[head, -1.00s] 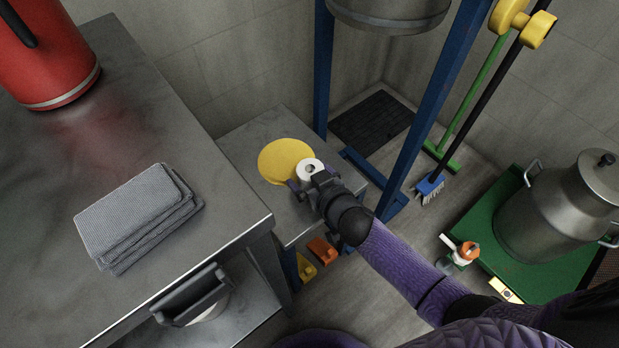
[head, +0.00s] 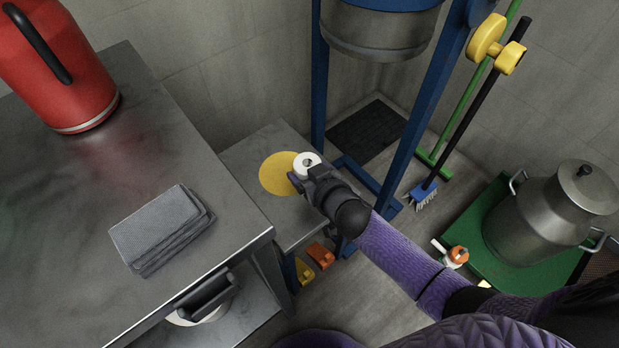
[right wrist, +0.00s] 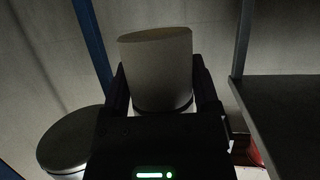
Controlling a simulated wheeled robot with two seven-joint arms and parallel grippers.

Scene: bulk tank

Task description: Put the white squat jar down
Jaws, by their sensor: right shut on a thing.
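My right gripper (head: 308,176) is shut on the white squat jar (head: 307,161), a short pale cylinder with a dark round centre on top. In the right wrist view the jar (right wrist: 157,68) sits between the two fingers. In the head view the jar overlaps the right edge of a flat yellow disc (head: 276,174) on a low grey table (head: 235,158). I cannot tell whether the jar touches the surface or hangs above it. My left gripper is not in view.
A steel counter (head: 150,165) at left holds a red kettle-like container (head: 75,85) and folded grey cloths (head: 160,235). A blue frame (head: 405,150) stands right of the low table. A metal milk can (head: 530,220) stands on a green base at right.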

